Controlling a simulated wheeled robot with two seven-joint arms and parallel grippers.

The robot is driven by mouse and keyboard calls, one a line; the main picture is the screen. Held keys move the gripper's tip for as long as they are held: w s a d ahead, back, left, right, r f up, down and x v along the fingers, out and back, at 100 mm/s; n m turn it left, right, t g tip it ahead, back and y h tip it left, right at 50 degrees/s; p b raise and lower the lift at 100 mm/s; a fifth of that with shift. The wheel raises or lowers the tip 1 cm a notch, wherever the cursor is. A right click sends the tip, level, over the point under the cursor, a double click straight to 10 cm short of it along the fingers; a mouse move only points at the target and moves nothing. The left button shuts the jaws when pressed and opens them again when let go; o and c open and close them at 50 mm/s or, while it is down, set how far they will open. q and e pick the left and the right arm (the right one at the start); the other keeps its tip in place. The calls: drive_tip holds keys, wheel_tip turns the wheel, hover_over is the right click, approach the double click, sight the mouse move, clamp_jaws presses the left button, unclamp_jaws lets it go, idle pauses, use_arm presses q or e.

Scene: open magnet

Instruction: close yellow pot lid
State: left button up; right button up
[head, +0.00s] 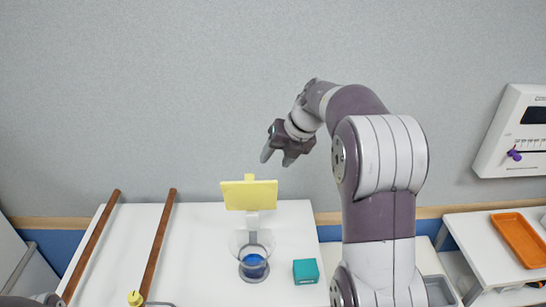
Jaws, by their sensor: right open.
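A flat yellow lid (250,196) stands raised, its face toward me, with a small yellow tab on its top edge. It is above a clear round pot (238,244) on the white table, and a pale upright piece shows between them. Something blue (253,266) is inside the pot. My right gripper (275,157) is open and empty. It hangs in the air above and slightly right of the lid in the picture, apart from it, with its fingers pointing down and left. My left gripper does not show.
A teal box (306,271) sits right of the pot on the white table (205,250). Two brown rods (160,240) lie at the left, near a yellow knob (135,298). An orange tray (521,239) is on a side table. A white wall panel (514,135) hangs right.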

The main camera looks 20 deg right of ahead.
drive_tip(key=p+v, duration=0.1)
drive_tip(key=v, duration=0.1)
drive_tip(key=p+v, duration=0.1)
drive_tip(key=v, duration=0.2)
drive_tip(key=shift+w+d+r+p, duration=0.15)
drive_tip(key=shift+d+r+p, duration=0.05)
drive_tip(key=shift+r+p, duration=0.2)
drive_tip(key=b+v, duration=0.3)
drive_tip(key=v, duration=0.9)
drive_tip(key=shift+d+r, duration=0.15)
drive_tip(key=shift+r, duration=0.15)
drive_tip(key=shift+f+b, duration=0.1)
drive_tip(key=shift+b, duration=0.2)
